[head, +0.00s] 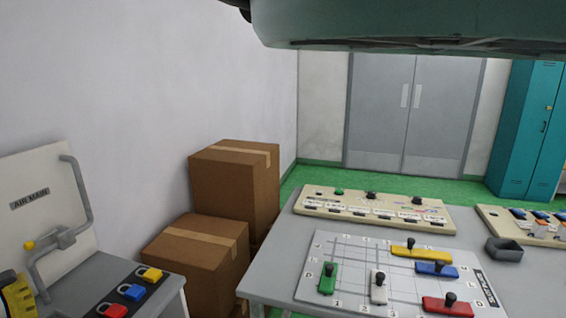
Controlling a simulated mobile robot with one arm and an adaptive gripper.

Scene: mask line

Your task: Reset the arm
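A large grey-green shape (400,28) cuts across the top of the head view, above the room. It looks like part of my own arm, close to the camera. Its underside is dark and most of it is outside the frame. My gripper does not show in this view, so I cannot see its fingers or whether it holds anything.
A grey table (270,275) holds a gridded board (350,250) with several coloured knobbed blocks, a beige control panel (375,211) and a dark tray (503,249). Cardboard boxes (235,185) stand by the left wall. Padlocks (131,292) lie on a left bench. Green floor lies behind.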

